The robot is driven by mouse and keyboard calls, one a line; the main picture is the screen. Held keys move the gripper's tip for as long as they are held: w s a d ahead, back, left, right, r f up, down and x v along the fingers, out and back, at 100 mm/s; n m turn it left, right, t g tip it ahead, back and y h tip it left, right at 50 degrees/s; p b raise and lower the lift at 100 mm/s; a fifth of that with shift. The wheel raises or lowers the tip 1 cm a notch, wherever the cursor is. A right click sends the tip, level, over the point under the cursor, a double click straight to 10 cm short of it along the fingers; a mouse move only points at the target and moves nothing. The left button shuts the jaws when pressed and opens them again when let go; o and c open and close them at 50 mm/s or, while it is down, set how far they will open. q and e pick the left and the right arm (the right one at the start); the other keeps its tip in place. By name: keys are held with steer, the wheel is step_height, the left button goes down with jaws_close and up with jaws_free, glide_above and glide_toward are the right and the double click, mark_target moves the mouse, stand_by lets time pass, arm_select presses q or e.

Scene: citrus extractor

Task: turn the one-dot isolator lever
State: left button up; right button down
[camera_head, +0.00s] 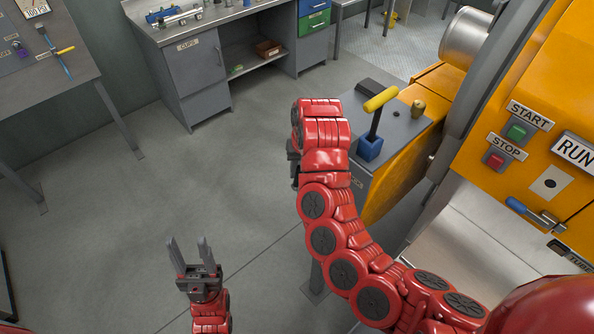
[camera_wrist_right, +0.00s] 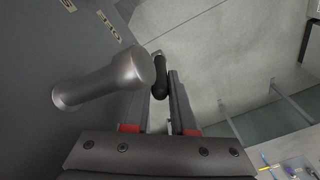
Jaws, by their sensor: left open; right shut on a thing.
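My right gripper (camera_wrist_right: 164,105) has its jaws closed around a black rounded handle (camera_wrist_right: 160,76) in the right wrist view. A silver cylindrical part (camera_wrist_right: 108,84) is beside the handle, to its left, in front of a dark grey panel. In the head view my red right arm reaches to the grey side of a pedestal (camera_head: 352,160), and the arm hides most of the gripper and the handle. I cannot make out dot marks on the held lever. My left gripper (camera_head: 189,252) is open and empty above the floor.
A yellow-handled lever (camera_head: 376,115) in a blue base stands on the pedestal top near a brass knob (camera_head: 417,108). The yellow machine with START (camera_head: 517,131) and STOP (camera_head: 495,159) buttons is at right. A grey panel (camera_head: 40,70) is at left. The middle floor is clear.

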steer(key=shift+a+r, duration=0.1)
steer(key=shift+a, duration=0.05)
steer(key=shift+s+d+t+y, duration=0.25)
steer(key=shift+d+t+y, duration=0.05)
steer(key=shift+t, duration=0.1)
steer(key=c, duration=0.8)
jaws_free()
steer(key=shift+o, duration=0.2)
